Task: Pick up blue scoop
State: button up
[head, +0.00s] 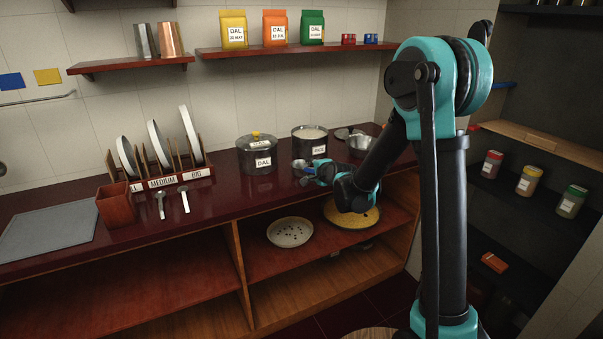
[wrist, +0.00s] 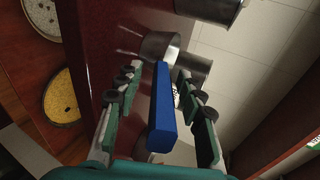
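The blue scoop has a thick blue handle (wrist: 162,112) and a round metal cup (wrist: 160,46). In the wrist view the handle lies lengthwise between the two fingers of my gripper (wrist: 158,78), with a visible gap on each side. My gripper is open around the handle. In the head view the scoop's metal cup (head: 299,165) shows just left of my gripper (head: 316,171), over the dark red counter. My gripper hides most of the handle there, and I cannot tell whether the scoop touches the counter.
A lidded DAL pot (head: 257,155) and an open RICE pot (head: 309,142) stand behind the scoop. A metal bowl (head: 361,147) is to the right. A plate rack (head: 165,170) stands at left. Round trays (head: 290,232) sit on the lower shelf.

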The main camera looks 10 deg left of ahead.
jog(key=shift+w+a+f, duration=0.2)
jog(key=shift+w+a, duration=0.05)
jog(key=shift+w, duration=0.15)
jog(key=shift+c, duration=0.6)
grip_shut()
notch_tip(320, 180, up, 20)
